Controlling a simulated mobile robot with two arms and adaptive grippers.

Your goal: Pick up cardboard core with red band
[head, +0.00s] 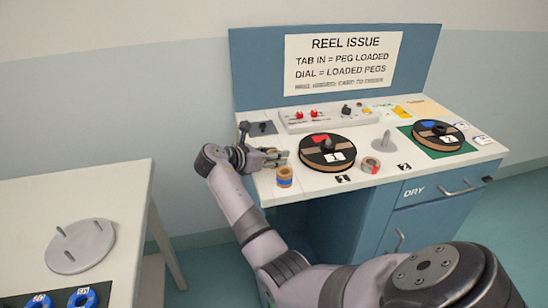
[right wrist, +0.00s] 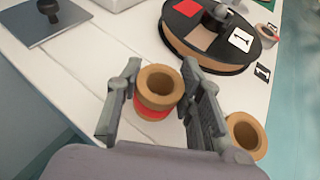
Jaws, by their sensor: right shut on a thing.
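In the right wrist view, a cardboard core with a red band (right wrist: 157,83) stands between the two fingers of my right gripper (right wrist: 163,88). The gripper is shut on it; the band shows below the core's plain tan rim. In the head view my right gripper (head: 277,156) is over the left front part of the white bench top (head: 316,185), and its fingers mostly hide the held core. Whether the core touches the bench is hard to tell. My left gripper is not in view.
A core with a blue band (head: 284,177) stands just in front of the gripper, close to the right finger in the wrist view (right wrist: 245,134). A reel (head: 318,164) lies to the right, with another small core (head: 370,165) beside it. A metal peg plate (head: 381,145) stands farther right.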

